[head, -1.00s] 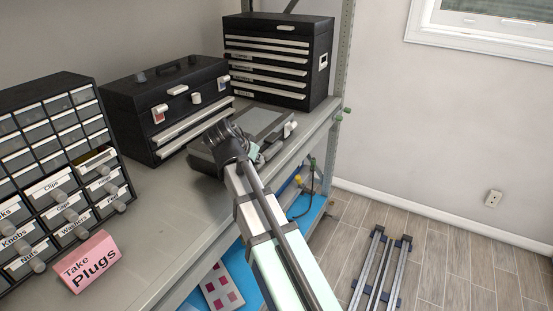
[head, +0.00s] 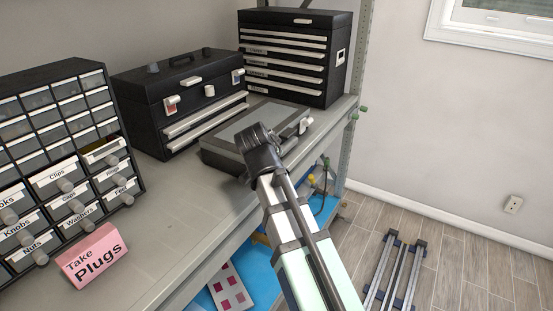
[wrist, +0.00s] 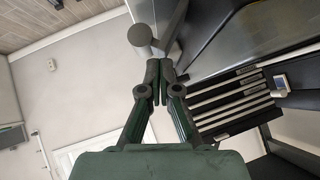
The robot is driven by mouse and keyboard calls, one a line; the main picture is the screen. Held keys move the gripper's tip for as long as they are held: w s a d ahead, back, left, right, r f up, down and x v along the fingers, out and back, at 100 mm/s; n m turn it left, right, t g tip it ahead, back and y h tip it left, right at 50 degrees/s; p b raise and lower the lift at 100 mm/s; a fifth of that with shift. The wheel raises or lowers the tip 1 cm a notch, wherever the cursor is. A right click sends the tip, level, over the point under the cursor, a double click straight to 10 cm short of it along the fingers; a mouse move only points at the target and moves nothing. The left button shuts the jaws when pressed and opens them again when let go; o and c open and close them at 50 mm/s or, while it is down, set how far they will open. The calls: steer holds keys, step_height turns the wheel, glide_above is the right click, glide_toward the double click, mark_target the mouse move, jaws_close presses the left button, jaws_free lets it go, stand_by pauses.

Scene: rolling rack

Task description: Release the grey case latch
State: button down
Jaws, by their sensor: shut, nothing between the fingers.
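The grey case (head: 222,150) lies flat on the shelf, with a paler panel on its top. In the wrist view part of the case (wrist: 262,25) fills the upper right. A pale piece that looks like the latch (head: 305,125) stands at the case's right end. In the wrist view a round grey knob (wrist: 140,36) sticks out near my fingertips, likely part of that latch. My gripper (wrist: 160,66) is shut and empty, its tips just below the knob and bar; I cannot tell whether they touch. In the head view my wrist hides the case's front middle.
A black toolbox (head: 140,95) stands behind left of the case, and a black drawer chest (head: 340,35) behind it. A parts cabinet (head: 20,75) and a pink sign (head: 92,257) are at left. A rack post (head: 362,60) stands at right.

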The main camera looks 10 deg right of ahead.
steer(key=shift+w, duration=0.1)
stand_by(0.3)
steer(key=shift+d+r+p, duration=0.1)
steer(key=shift+r+p, duration=0.3)
steer(key=shift+r, duration=0.15)
steer(key=d+v, duration=0.2)
steer(key=v, duration=1)
steer(key=shift+s+d+r, duration=0.15)
steer(key=shift+s+r, duration=0.05)
steer(key=shift+r, duration=0.25)
